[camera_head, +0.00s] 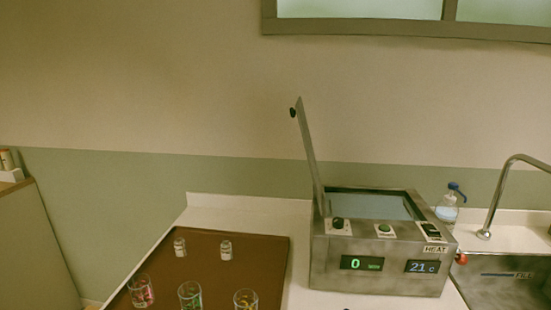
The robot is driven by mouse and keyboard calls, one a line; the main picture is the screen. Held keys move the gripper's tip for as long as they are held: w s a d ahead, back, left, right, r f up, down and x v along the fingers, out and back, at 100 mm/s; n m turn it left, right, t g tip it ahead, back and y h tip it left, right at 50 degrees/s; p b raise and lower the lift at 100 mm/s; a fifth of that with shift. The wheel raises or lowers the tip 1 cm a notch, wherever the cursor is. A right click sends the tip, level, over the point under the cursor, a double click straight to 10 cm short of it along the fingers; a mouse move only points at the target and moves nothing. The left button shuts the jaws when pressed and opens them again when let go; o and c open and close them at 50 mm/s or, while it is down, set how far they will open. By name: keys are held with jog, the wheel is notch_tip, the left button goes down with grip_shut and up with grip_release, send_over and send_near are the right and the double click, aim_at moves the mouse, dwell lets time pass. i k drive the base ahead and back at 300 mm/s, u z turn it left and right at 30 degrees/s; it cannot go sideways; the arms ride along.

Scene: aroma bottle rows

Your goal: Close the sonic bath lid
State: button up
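The sonic bath (335,282) is a grey metal box on the white counter, right of centre. Its lid (308,155) stands nearly upright along the left side of the box, leaning slightly left, with a dark knob (292,113) on its left face. The bath opening (370,206) is uncovered and shows a pale bluish surface inside. The front has knobs, a green display reading 0 and a blue display reading 21 C. My gripper is not in view.
A brown mat (255,250) left of the bath holds two small white-labelled bottles (180,247) (226,250) and several glasses with coloured contents (190,295). A wash bottle (448,207), a tap (497,195) and a sink (500,290) are at the right. The space above the bath is clear.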

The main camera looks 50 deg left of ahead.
aim_at(298, 110)
jog(key=k, duration=0.2)
jog(key=u, duration=1.55)
jog(key=i, duration=0.6)
jog(key=z, duration=0.05)
